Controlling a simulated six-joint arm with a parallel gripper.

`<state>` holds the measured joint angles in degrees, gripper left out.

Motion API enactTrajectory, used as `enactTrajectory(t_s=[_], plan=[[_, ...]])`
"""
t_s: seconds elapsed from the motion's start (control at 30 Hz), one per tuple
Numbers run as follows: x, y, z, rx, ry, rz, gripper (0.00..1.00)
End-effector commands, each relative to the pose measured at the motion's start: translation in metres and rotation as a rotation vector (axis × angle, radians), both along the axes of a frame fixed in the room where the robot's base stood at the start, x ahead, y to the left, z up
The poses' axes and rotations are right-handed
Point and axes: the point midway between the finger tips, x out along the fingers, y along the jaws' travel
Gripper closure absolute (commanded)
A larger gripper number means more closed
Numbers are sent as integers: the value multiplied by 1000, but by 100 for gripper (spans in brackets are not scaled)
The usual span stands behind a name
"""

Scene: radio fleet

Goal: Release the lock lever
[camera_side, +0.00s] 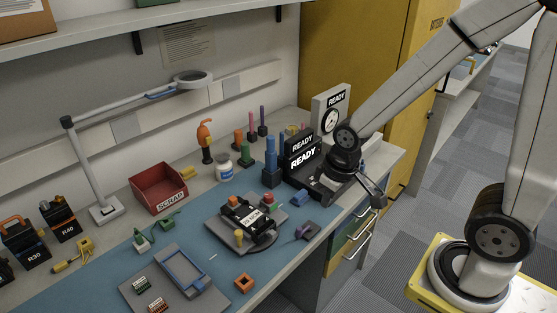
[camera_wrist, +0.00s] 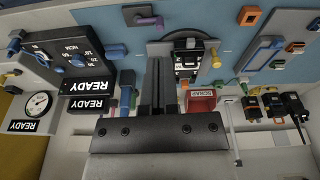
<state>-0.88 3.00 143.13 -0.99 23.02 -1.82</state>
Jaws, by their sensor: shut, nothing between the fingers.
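A dark radio (camera_side: 250,215) with a pale label lies on a round turning fixture (camera_side: 262,246) on the blue mat. A yellow post (camera_side: 239,236) stands at its front left, and a red knob (camera_side: 268,197) on a green base at its back right. I cannot tell which part is the lock lever. In the wrist view the radio (camera_wrist: 186,66) and the yellow post (camera_wrist: 214,52) show beyond my fingers. My gripper (camera_wrist: 158,50) is shut and empty, its fingers overlapping the fixture's edge in that view; no contact is visible. In the side view my wrist hangs right of the fixture.
Black boxes marked READY (camera_side: 303,157) stand close to my wrist, with a gauge (camera_side: 330,118) behind. A blue block (camera_side: 299,198) and a purple piece (camera_side: 308,231) lie right of the fixture. A red scrap bin (camera_side: 158,190) and a tray (camera_side: 182,275) stand left.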

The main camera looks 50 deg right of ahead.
Motion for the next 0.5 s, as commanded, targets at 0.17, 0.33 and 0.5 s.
enactTrajectory(t_s=[0.17, 0.33, 0.5], plan=[[19, 6, -4, -28, 68, 96, 100], [40, 12, -10, -62, 149, 211, 100], [60, 19, -18, -98, 234, 326, 100]])
